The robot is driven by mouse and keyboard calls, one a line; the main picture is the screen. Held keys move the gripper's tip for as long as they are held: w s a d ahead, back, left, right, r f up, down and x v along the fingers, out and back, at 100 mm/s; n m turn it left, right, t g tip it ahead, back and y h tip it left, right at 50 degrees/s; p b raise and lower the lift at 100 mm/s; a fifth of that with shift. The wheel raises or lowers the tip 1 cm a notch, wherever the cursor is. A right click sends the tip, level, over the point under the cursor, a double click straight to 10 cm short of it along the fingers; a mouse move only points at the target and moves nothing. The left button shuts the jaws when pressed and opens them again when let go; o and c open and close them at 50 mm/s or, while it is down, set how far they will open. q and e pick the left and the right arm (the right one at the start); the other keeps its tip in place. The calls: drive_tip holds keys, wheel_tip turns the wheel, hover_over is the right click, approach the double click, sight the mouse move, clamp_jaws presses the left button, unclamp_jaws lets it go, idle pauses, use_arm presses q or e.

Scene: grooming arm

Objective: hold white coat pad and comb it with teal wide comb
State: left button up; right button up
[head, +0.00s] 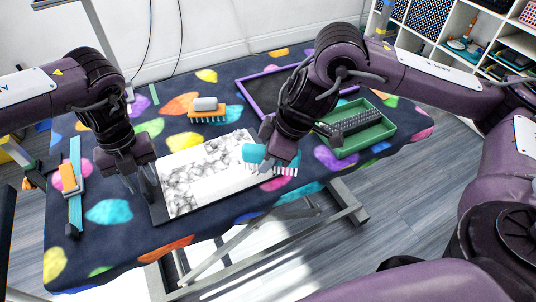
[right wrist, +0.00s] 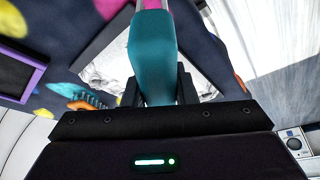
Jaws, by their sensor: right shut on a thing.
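The white coat pad (head: 212,178), white with grey marbled patches and a dark strip along its left edge, lies on the spotted table. My left gripper (head: 143,190) is pointed down at that left edge; whether its fingers are closed on the edge is unclear. My right gripper (head: 266,160) is shut on the teal wide comb (head: 254,153), over the right part of the pad. The comb's pale teeth stick out to the right, near the pad's right edge; contact with the pad cannot be told. In the right wrist view the teal handle (right wrist: 152,55) stands between the fingers, with the pad (right wrist: 108,62) behind.
An orange comb (head: 207,115) lies behind the pad. A green tray (head: 343,147) holding a dark brush is at right, beside a purple-framed dark tray (head: 245,92). A teal strip with an orange piece (head: 70,180) lies at the table's left. Shelves (head: 445,50) stand back right.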

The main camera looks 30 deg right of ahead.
use_arm(q)
drive_tip(key=shift+s+f, duration=0.1)
drive_tip(key=shift+f, duration=0.75)
clamp_jaws()
idle(0.9)
